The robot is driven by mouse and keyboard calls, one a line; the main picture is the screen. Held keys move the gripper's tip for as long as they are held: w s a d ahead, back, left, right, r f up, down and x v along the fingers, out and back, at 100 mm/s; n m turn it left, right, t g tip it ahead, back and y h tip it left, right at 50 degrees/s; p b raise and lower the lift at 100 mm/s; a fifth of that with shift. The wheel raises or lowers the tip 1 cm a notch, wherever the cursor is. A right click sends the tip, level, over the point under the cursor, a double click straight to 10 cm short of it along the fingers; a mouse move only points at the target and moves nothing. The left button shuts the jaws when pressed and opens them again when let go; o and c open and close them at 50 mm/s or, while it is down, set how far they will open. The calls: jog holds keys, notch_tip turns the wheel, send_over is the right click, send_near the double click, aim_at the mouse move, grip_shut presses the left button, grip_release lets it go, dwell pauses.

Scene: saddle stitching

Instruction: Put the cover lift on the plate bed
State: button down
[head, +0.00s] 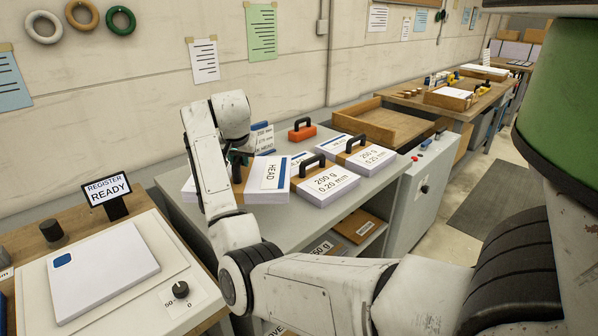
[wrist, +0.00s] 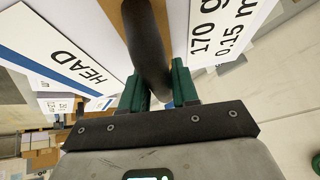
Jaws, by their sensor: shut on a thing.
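My gripper (wrist: 160,85) is shut on the black handle (wrist: 146,40) of a white paper lift with a brown band. The wrist view shows HEAD and 170 g, 0.15 mm on its top (wrist: 250,25). In the head view this lift (head: 267,187) is at the bench's left part, partly hidden by my arm; I cannot tell whether it touches the bench. At lower left is a pale machine bed (head: 180,283) that looks like the plate bed. A white slab (head: 105,265) with a blue corner mark lies on it.
An orange block with a black handle (head: 302,131) is behind. A REGISTER READY sign (head: 107,188) and a black knob (head: 181,289) are at the bed. A wooden tray (head: 345,122) is farther back.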

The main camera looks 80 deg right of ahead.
jog(key=shift+d+f, duration=0.15)
jog(key=shift+f, duration=0.05)
jog(key=shift+f+p, duration=0.55)
jog(key=shift+f, duration=4.05)
jog(key=c, duration=1.3)
grip_release()
jog(key=shift+s+f, duration=0.1)
jog(key=shift+f, duration=0.25)
jog(key=o, duration=0.5)
jog(key=shift+c, duration=0.2)
jog(key=shift+r, duration=0.1)
